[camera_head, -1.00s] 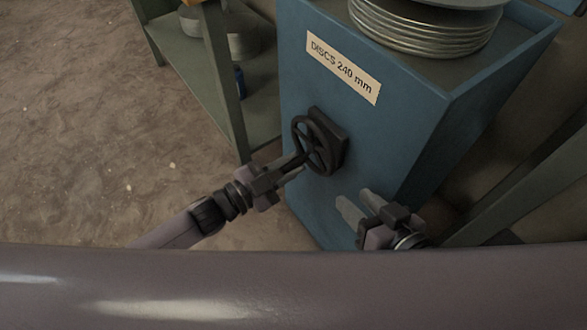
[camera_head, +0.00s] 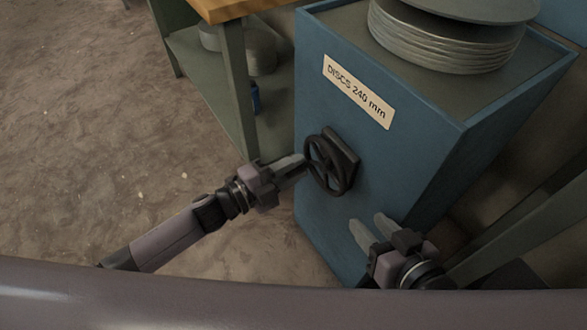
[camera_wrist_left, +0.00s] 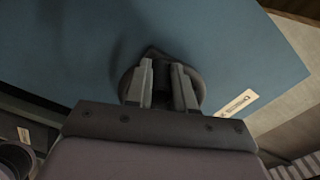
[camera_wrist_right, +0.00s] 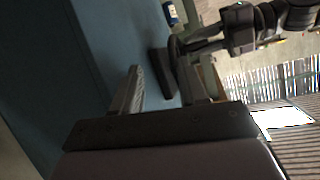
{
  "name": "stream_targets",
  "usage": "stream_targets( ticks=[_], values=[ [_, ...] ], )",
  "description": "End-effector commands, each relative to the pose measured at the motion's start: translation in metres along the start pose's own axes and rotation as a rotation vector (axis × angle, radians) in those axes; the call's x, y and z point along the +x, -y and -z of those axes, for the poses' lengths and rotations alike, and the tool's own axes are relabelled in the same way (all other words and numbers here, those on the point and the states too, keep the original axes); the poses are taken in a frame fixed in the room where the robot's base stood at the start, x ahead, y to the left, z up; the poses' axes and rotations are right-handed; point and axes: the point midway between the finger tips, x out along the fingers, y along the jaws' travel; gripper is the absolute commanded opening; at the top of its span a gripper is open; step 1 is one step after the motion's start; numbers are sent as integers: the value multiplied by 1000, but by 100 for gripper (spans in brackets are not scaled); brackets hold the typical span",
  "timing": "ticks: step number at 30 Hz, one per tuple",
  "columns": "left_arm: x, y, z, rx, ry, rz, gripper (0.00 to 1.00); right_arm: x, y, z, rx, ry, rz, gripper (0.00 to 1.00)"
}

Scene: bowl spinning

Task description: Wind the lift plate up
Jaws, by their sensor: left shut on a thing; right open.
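A black handwheel (camera_head: 330,165) is mounted on the front of a blue cabinet (camera_head: 420,150). A stack of grey discs (camera_head: 440,40) sits on the plate at the cabinet's top. My left gripper (camera_head: 303,165) is shut on the wheel's handle at the wheel's left side; the handle is mostly hidden by the fingers. In the left wrist view the wheel (camera_wrist_left: 195,82) shows dark behind the two fingers. My right gripper (camera_head: 368,232) is open and empty, below and right of the wheel, close to the cabinet front. In the right wrist view its fingers are spread apart.
A label reading "DISCS 240 mm" (camera_head: 357,92) is on the cabinet front above the wheel. A green workbench (camera_head: 235,90) with a wooden top and metal items on its shelf stands to the left. The floor (camera_head: 90,150) at the left is clear.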

Motion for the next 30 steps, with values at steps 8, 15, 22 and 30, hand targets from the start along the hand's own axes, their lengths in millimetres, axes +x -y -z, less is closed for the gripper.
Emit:
stream_targets(
  ticks=[8,15,22,30],
  values=[
    [-1,1,0,10,0,0,0,0,0,0,4,1,-2,43],
    [0,1,0,9,0,0,42,0,0,0,5,0,-1,43],
    [0,1,0,8,0,0,48,0,0,0,5,0,-1,43],
    [-21,2,0,7,1,-2,48,-3,-1,7,-12,-2,-11,43]
  ],
)
